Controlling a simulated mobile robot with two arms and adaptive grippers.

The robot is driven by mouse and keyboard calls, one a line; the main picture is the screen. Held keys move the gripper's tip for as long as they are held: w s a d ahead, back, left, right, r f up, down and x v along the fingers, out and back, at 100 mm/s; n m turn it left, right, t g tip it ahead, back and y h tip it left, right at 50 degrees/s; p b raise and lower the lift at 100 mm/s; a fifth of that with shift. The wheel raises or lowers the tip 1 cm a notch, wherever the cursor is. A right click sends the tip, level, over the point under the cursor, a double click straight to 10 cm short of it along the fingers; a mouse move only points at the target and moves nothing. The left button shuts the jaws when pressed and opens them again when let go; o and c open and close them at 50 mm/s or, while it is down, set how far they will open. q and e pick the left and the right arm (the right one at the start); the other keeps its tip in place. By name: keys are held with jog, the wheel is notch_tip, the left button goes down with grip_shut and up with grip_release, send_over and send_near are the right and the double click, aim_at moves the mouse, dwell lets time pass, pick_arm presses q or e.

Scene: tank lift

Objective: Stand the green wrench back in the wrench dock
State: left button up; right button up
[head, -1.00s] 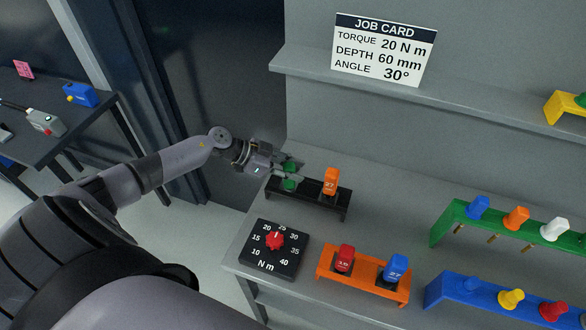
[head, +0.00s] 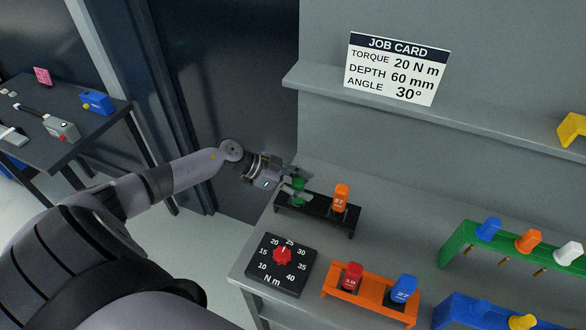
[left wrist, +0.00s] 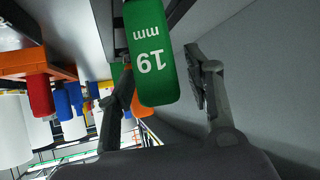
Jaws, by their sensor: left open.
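My left gripper (head: 297,190) is open at the wrench. In the left wrist view its fingers (left wrist: 163,98) are spread on either side of the green handle, with a clear gap on the right. An orange wrench (head: 341,198) stands at the dock's right end. My right gripper is not in view.
The torque dial box (head: 282,266) and an orange rack (head: 366,305) with red and blue pieces stand in front of the dock. Green (head: 456,244) and blue (head: 450,312) racks stand at right. The wall shelf (head: 460,126) with the job card (head: 396,70) is above.

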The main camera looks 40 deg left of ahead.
pick_arm(q)
jog(key=shift+s+a+r, duration=0.1)
jog(key=shift+s+a, duration=0.15)
jog(key=shift+a, duration=0.15)
jog(key=b+v, duration=0.2)
jog(key=v, duration=0.9)
jog(key=shift+r, duration=0.15)
jog(key=shift+d, duration=0.1)
jog(key=s+a+f+n+t+y, duration=0.25)
jog(key=a+f+y, duration=0.2)
jog(key=f, duration=0.75)
jog(key=s+a+f+n+t+y, duration=0.25)
jog(key=a+f+n, duration=0.2)
jog(key=f, duration=0.75)
jog(key=s+d+f+n+g+y, duration=0.25)
jog(key=s+f, duration=0.65)
jog(key=f, duration=0.5)
jog(key=s+d+f+g, duration=0.2)
jog(key=s+d+f, duration=0.2)
jog(key=s+d, duration=0.3)
jog(key=s+d+f+m+g, duration=0.1)
jog(key=s+d+f+g, duration=0.2)
jog(key=s+d+f, duration=0.2)
jog(key=s+d+f+g, duration=0.3)
jog(key=s+d+f, duration=0.2)
jog(key=s+d, duration=0.6)
jog(key=shift+s, duration=0.75)
